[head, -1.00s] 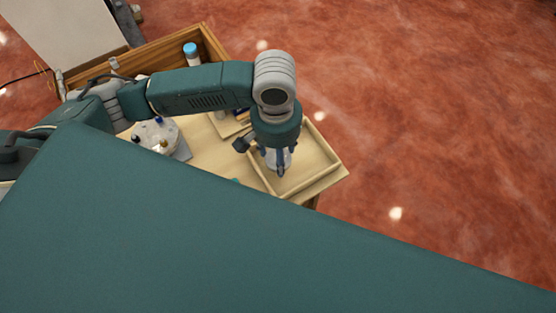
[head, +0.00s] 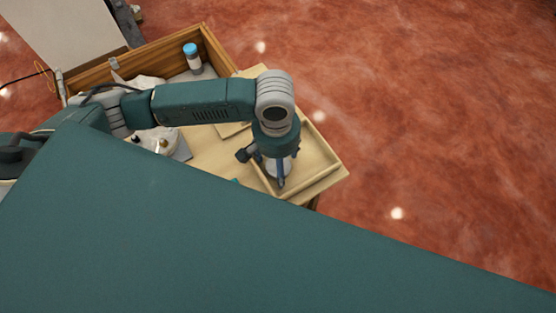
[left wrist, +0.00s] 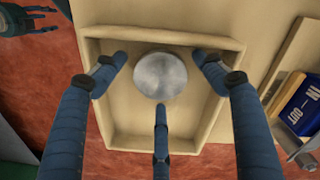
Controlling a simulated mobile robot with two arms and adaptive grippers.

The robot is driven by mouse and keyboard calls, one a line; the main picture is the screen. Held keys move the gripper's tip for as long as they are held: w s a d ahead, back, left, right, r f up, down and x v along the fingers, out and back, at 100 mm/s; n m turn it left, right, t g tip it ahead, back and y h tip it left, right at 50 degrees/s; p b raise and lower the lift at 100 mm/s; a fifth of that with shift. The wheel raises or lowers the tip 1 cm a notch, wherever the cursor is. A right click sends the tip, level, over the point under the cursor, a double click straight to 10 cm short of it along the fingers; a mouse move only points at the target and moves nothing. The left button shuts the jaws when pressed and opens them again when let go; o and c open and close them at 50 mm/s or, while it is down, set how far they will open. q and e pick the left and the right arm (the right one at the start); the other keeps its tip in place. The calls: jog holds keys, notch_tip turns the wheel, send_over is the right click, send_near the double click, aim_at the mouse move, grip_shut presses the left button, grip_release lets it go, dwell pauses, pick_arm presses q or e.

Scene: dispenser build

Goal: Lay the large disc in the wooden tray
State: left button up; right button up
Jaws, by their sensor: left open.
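The large disc (left wrist: 160,76), round and silvery grey, is inside the wooden tray (left wrist: 100,120) in the left wrist view, nearer its far wall. It seems to lie flat on the tray floor. In the head view the pale disc (head: 270,168) shows partly behind my fingers, and the tray (head: 325,178) sits at the table's right corner. My left gripper (head: 268,170) points down over the tray, its fingers spread open around the disc with visible gaps. A teal hand with dark fingers, likely my right gripper (left wrist: 36,19), shows at the top left of the left wrist view.
A blue box with white lettering (left wrist: 305,104) lies in a wooden holder beside the tray. A wooden crate (head: 216,50) with a blue-capped bottle (head: 193,58) stands at the back. A round white holder (head: 157,142) stands left of the tray. My teal body hides the foreground.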

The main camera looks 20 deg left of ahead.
pick_arm(q)
notch_tip(320, 180, up, 12)
jog(key=shift+a+r, duration=0.15)
dwell(0.4)
